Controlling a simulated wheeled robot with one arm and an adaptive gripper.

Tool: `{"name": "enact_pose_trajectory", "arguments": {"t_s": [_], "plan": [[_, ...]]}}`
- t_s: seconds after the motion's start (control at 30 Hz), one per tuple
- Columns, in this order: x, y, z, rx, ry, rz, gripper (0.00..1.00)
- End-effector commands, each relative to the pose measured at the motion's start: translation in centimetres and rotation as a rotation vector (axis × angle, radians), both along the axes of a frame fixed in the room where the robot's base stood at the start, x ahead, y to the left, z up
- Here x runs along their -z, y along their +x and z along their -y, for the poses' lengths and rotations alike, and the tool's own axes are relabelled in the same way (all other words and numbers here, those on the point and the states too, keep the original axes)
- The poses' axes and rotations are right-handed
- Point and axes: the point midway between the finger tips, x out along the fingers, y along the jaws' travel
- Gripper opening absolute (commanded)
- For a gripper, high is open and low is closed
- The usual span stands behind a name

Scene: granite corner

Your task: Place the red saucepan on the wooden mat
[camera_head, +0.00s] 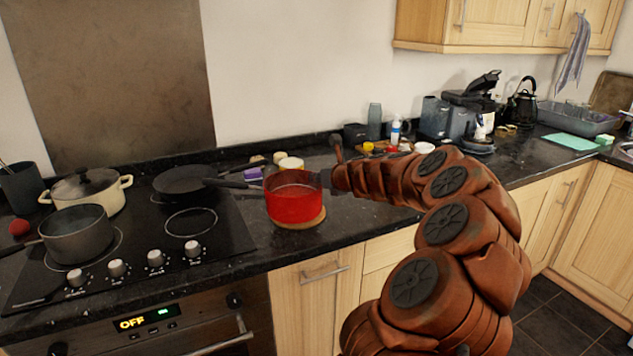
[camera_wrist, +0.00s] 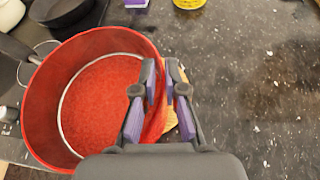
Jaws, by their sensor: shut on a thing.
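The red saucepan (camera_head: 294,205) is upright over the round wooden mat (camera_head: 312,222) on the dark counter, to the right of the hob. Only the mat's front and right edge shows below it; I cannot tell whether the pan touches it. My gripper (camera_head: 327,179) reaches in from the right at the pan's rim. In the wrist view, my gripper (camera_wrist: 163,85) is shut on the right wall of the saucepan (camera_wrist: 100,100), one finger inside and one outside. A sliver of the mat (camera_wrist: 172,116) shows beside the fingers. The pan looks empty.
The hob (camera_head: 160,240) at left holds a dark frying pan (camera_head: 185,180), a grey saucepan (camera_head: 77,234) and a lidded cream pot (camera_head: 88,190). Small jars (camera_head: 290,163) and a purple item (camera_head: 252,174) stand behind the red pan. Counter right of the pan is clear in the wrist view.

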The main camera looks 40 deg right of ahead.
Motion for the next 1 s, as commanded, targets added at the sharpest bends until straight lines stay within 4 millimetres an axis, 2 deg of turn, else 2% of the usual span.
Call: {"name": "enact_pose_trajectory", "arguments": {"t_s": [0.4, 0.8, 1.0], "plan": [[0.1, 2.8, 3.4, 0.003, 0.001, 0.003, 0.0], [0.3, 3.6, 4.3, 0.002, 0.001, 0.003, 0.0], [2.4, 3.6, 4.2, 0.002, 0.003, 0.005, 0.0]]}}
